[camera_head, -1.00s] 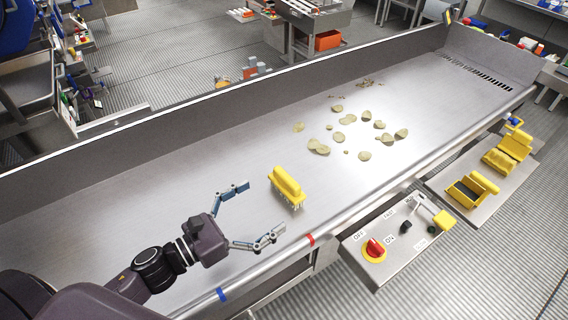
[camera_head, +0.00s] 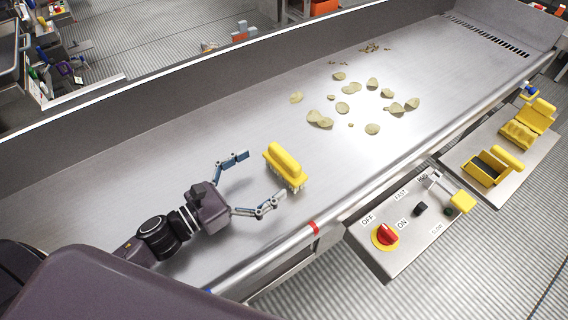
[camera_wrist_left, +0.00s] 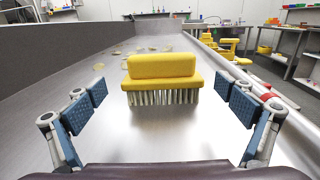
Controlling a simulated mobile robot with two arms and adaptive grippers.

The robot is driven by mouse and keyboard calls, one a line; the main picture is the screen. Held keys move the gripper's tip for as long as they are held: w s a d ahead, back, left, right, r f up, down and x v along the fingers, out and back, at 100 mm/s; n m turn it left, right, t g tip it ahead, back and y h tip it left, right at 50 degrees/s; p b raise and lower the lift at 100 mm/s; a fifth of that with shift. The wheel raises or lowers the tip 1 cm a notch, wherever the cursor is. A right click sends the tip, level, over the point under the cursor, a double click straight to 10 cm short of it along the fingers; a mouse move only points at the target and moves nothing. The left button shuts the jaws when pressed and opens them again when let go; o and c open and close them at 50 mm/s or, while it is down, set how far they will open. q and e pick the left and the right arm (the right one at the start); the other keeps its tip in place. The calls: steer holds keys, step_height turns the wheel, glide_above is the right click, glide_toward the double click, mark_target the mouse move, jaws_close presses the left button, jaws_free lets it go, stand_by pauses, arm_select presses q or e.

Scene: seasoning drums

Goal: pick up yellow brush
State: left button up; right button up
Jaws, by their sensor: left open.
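The yellow brush (camera_head: 285,164) stands bristles down on the grey metal conveyor, with its handle on top. My left gripper (camera_head: 258,181) is open, low over the conveyor, with its fingers pointing towards the brush. In the left wrist view the brush (camera_wrist_left: 163,77) is centred between the two blue-padded fingers (camera_wrist_left: 166,115) but lies beyond their tips. The gripper does not touch it. My right gripper is not in view.
Several potato chips (camera_head: 342,107) lie scattered on the conveyor beyond the brush. A control panel (camera_head: 405,235) with a red knob (camera_head: 386,233) and a side shelf (camera_head: 468,174) with yellow items stand along the right edge. A raised wall (camera_head: 150,98) runs along the far side.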

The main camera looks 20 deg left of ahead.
mark_target(280, 161)
arm_select(q)
steer(key=shift+w+d+r, duration=0.15)
steer(key=shift+w+d, duration=0.3)
steer(key=shift+w, duration=0.05)
steer(key=p+x, duration=0.2)
steer(key=x, duration=0.2)
steer(key=shift+r, duration=0.1)
steer(key=shift+w+d, duration=0.35)
steer(key=shift+w, duration=0.05)
steer(key=shift+c, duration=0.2)
steer(key=c, duration=1.3)
